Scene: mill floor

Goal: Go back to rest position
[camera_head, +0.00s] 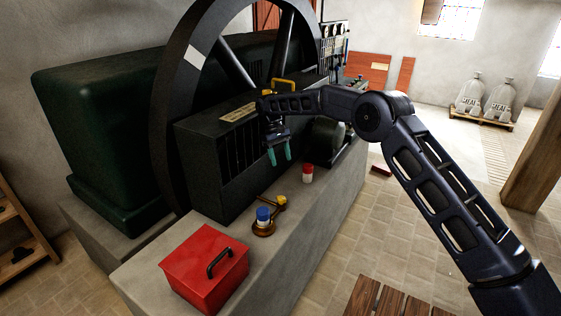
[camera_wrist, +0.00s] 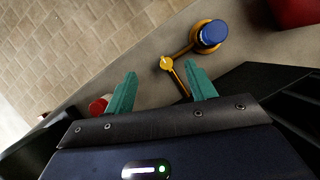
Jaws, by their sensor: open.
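My gripper (camera_head: 279,154) hangs above the concrete ledge (camera_head: 265,253) in front of the black slotted housing of the engine. Its two teal fingers are apart and nothing is between them. In the wrist view my gripper (camera_wrist: 160,90) also shows open and empty. My arm reaches in from the lower right of the head view, bent at the elbow.
On the ledge stand a red box (camera_head: 205,270) with a black handle, a blue-capped piece (camera_head: 263,215) on a brass base with a yellow lever, and a red-and-white canister (camera_head: 308,173). A large black flywheel (camera_head: 172,100) rises behind. Paved floor lies to the right.

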